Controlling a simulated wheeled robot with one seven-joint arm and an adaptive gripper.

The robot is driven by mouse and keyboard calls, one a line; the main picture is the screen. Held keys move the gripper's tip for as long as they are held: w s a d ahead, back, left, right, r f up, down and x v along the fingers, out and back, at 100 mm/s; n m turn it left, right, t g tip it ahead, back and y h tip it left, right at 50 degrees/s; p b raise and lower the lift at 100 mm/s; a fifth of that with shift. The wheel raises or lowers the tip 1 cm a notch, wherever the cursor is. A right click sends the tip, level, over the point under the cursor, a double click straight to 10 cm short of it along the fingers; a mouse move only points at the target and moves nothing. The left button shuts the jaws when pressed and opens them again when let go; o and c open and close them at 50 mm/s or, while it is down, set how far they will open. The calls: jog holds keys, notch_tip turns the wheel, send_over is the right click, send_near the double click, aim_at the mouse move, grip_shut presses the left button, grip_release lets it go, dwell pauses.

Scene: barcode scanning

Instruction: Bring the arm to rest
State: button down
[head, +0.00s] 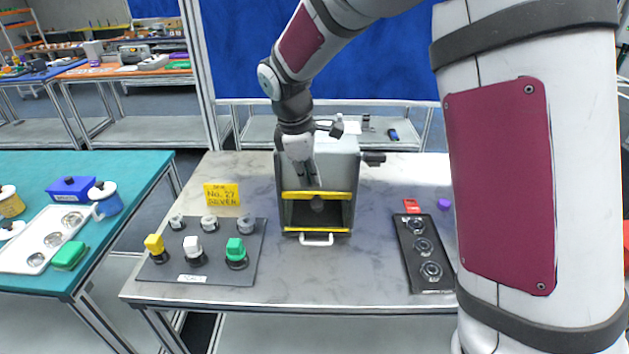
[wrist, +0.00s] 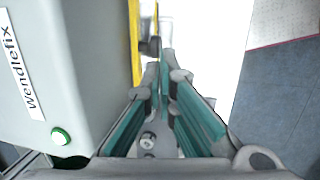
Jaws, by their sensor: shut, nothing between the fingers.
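My gripper (head: 310,180) hangs at the front upper part of a grey machine (head: 346,165) in the head view, its fingers pointing down near the upper yellow bar. In the wrist view my gripper (wrist: 165,65) has its teal-lined fingers together at the tips, with nothing between them. The machine's grey side (wrist: 80,60) stands close on the left of that view, with a "wendlefix" label and a lit green button (wrist: 60,136). Whether the fingers touch the machine I cannot tell.
A dark board (head: 215,278) with yellow, white and green knobbed pieces stands left on the grey table, by a yellow sign (head: 221,194). A black panel (head: 424,255) with round sockets lies right. A teal table (head: 95,165) with a white tray stands at far left.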

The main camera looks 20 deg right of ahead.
jog(key=s+r+m+t+b, duration=0.1)
jog(key=s+r+m, duration=0.15)
jog(key=r, duration=0.35)
jog(key=s+r+m, duration=0.1)
jog(key=s+r, duration=0.3)
jog(key=r, duration=0.2)
jog(key=s+d+m+t+y, duration=0.2)
jog(key=s+m, duration=0.8)
jog(key=s, duration=1)
jog(key=shift+s+d+f+m+t, duration=0.2)
jog(key=shift+s+d+m+t, duration=0.2)
jog(key=shift+t, duration=0.2)
jog(key=shift+w, duration=0.1)
